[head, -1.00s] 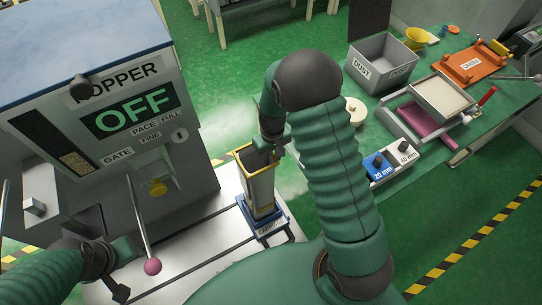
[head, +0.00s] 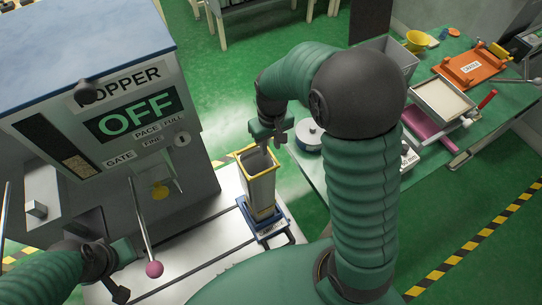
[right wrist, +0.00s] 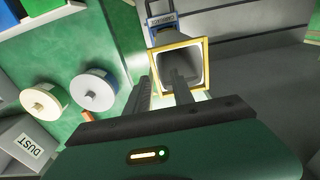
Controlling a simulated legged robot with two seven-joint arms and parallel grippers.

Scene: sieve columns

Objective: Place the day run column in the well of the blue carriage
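A tall grey column with a yellow rim (head: 258,185) stands upright in the blue carriage (head: 270,229); its foot is inside the blue frame. I cannot read a day run label on it. In the right wrist view I look down into the open mouth of the column (right wrist: 203,48). My right gripper (head: 274,141) is just above the rim, open and empty. In the right wrist view one finger shows over the mouth and the other beside the rim. My left gripper (head: 125,275) is low at the left by the pink-knobbed lever; its fingers are unclear.
The grey hopper machine (head: 130,115), reading OFF, stands left of the carriage. A lever with a pink knob (head: 154,269) is in front of it. Round discs (right wrist: 93,90) and a DUST bin (right wrist: 25,145) are on the green table. An orange cradle (head: 472,68) is farther right.

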